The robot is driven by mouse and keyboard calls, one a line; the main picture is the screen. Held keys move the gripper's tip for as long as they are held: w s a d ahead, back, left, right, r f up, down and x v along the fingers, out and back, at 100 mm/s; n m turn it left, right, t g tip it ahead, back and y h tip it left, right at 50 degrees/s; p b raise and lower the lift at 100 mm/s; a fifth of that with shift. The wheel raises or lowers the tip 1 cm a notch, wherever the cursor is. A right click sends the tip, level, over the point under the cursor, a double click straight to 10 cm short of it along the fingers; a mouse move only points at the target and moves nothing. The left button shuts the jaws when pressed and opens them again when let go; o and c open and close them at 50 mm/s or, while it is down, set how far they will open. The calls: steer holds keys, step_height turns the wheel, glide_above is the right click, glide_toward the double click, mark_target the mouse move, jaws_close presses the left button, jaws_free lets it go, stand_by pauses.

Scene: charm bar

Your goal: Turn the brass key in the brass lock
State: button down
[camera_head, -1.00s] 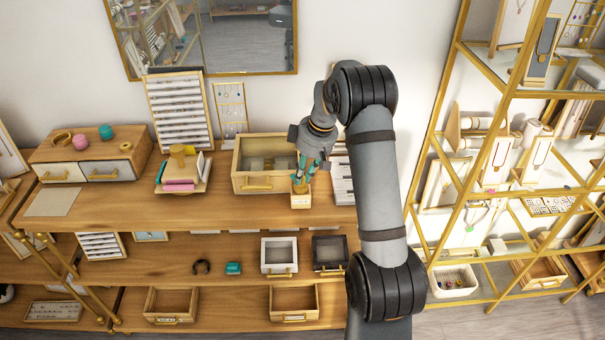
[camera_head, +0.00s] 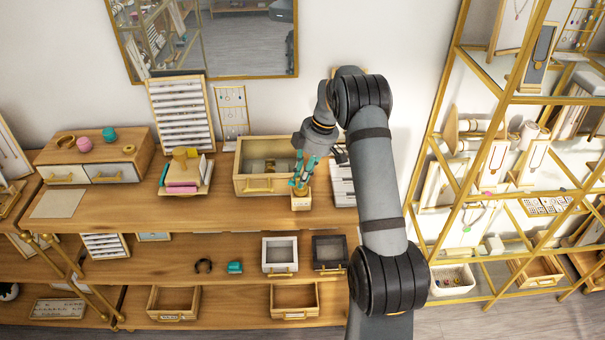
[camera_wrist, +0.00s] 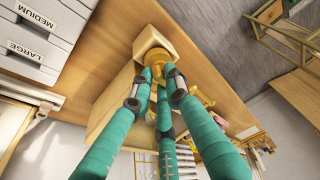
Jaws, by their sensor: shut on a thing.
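The lock (camera_head: 301,203) looks like a small pale wood-and-brass block on the upper counter, beside the front right corner of a wooden box. In the wrist view the block (camera_wrist: 152,45) lies just beyond my fingertips. My gripper (camera_head: 300,183) points down over the block with its teal fingers. In the wrist view my gripper (camera_wrist: 159,74) has its fingertips closed together against the block. A bit of brass shows between the fingertips and appears to be the key (camera_wrist: 159,70). The fingers hide most of the key, so its angle cannot be told.
The wooden box (camera_head: 240,184) with a brass handle stands directly behind and left of the block. A white drawer unit (camera_head: 343,190) is close on the right. A stand with coloured pads (camera_head: 183,188) is farther left. Counter in front of the box is clear.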

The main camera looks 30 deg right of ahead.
steer(key=shift+r+n+p, duration=0.25)
steer(key=shift+n+p, duration=0.15)
steer(key=shift+p, duration=0.3)
steer(key=shift+n+p, duration=0.6)
steer(key=shift+w+f+n+g+y+p, duration=0.2)
steer(key=shift+n+g+y+p, duration=0.15)
steer(key=shift+n, duration=0.35)
steer(key=c, duration=1.6)
jaws_free()
steer(key=shift+s, duration=0.1)
steer(key=v, duration=1.2)
steer(key=shift+a, duration=0.15)
